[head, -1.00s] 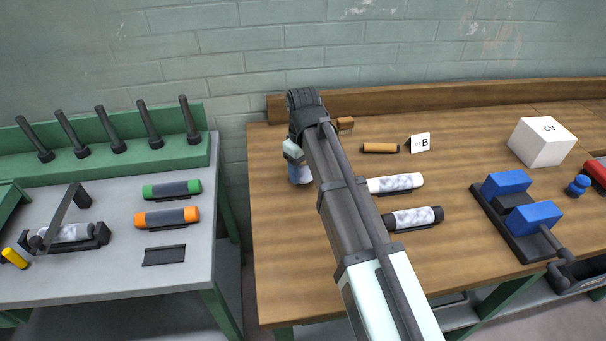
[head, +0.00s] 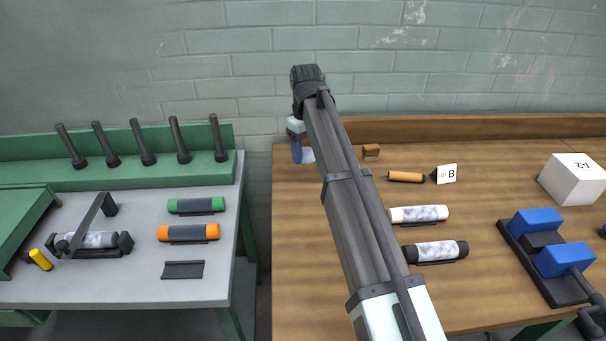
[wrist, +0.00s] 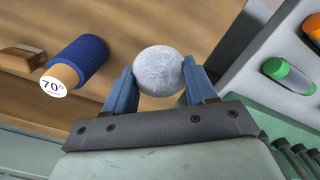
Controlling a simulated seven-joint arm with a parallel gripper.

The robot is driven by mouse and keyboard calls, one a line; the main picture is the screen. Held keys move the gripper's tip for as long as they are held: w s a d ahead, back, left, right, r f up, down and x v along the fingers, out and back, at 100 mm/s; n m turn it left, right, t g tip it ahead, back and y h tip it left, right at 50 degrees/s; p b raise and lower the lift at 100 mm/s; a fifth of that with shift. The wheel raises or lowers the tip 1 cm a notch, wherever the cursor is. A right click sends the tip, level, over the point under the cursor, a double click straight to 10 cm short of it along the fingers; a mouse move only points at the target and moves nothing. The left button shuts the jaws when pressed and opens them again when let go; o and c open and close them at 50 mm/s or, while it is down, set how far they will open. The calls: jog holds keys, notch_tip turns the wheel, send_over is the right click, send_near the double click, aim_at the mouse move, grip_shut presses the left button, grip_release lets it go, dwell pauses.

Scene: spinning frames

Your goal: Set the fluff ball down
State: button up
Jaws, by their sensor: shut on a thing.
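The fluff ball (wrist: 159,71) is a round, mottled grey-white ball in the wrist view. My gripper (wrist: 160,86) is shut on it, with one blue finger on each side. In the head view my gripper (head: 297,146) is at the far left of the wooden table (head: 318,268), mostly hidden by my own arm. A little of the pale ball (head: 308,155) shows beside the blue finger there. I cannot tell how far the ball is above the table.
In the wrist view a blue spool (wrist: 81,62) marked 70° lies left of the ball, near a small wooden block (wrist: 22,60). White (head: 418,214) and black-ended (head: 436,251) rollers lie right of my arm. A grey bench (head: 120,285) stands left across a gap.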

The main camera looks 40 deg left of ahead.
aim_at(301, 173)
jog(key=shift+m, duration=0.5)
jog(key=w+a, duration=0.2)
jog(key=a, duration=0.1)
jog(key=w+a, duration=0.1)
jog(key=shift+w+a+r, duration=0.1)
jog(key=shift+a+r, duration=0.1)
jog(key=shift+r, duration=0.2)
jog(key=shift+m, duration=0.8)
jog(key=shift+w+a+f, duration=0.1)
jog(key=shift+a+f, duration=0.05)
jog(key=shift+f, duration=2.35)
jog(key=shift+w+a+f, duration=0.1)
jog(key=shift+f, duration=2.4)
jog(key=o, duration=1)
jog(key=shift+f, duration=0.1)
notch_tip(301, 173, up, 12)
